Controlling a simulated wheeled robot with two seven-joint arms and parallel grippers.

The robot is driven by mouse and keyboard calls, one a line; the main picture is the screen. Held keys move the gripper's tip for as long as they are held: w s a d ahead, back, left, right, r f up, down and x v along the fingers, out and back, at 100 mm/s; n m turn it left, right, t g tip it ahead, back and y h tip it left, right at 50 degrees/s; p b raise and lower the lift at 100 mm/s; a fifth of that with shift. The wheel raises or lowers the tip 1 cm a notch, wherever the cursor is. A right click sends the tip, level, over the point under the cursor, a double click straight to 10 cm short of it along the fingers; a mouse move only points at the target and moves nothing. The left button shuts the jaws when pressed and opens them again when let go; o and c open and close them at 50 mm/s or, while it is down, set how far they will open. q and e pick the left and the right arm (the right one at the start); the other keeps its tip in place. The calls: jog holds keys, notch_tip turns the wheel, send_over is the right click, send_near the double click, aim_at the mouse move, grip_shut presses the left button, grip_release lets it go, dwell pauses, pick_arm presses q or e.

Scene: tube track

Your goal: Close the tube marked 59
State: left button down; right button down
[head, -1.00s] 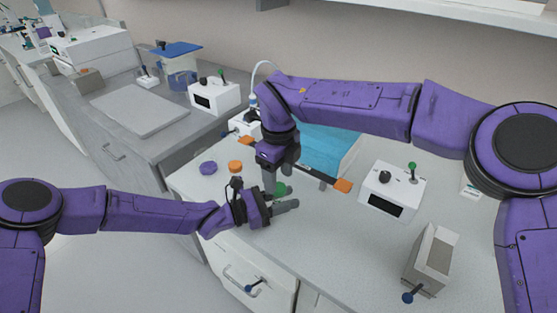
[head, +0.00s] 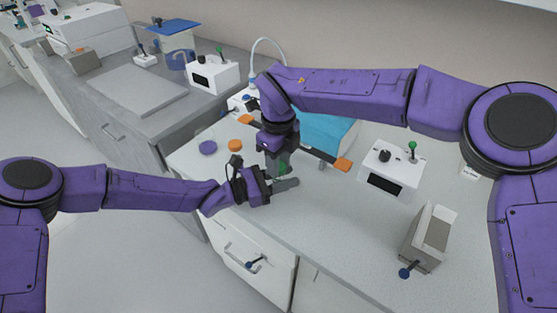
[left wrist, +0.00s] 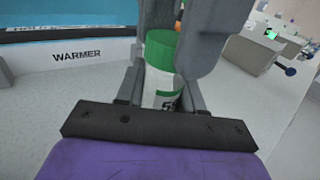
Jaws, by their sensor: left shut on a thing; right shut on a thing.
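The tube (left wrist: 158,88) stands upright in the left wrist view, with a white label, a green band and part of a dark number at its lower edge. A green cap (left wrist: 161,52) is in line on top of it; I cannot tell whether it is seated. In the head view the cap is a small green patch (head: 284,168). My left gripper (head: 282,186) is shut on the tube from the side. My right gripper (head: 277,163) comes down from above, shut on the cap, its grey fingers hiding part of it.
A purple disc (head: 207,148) and an orange disc (head: 235,146) lie on the bench left of the grippers. Behind are a blue-topped warmer (head: 326,138) and an orange-tipped bar (head: 342,165). A white box with knobs (head: 392,167) and a grey box (head: 428,240) stand right. The front bench is clear.

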jog(key=c, duration=0.6)
grip_release()
jog(key=shift+c, duration=0.2)
notch_tip(320, 180, up, 12)
pick_arm(q)
jog(key=c, duration=0.6)
grip_release()
jog(key=shift+a, duration=0.1)
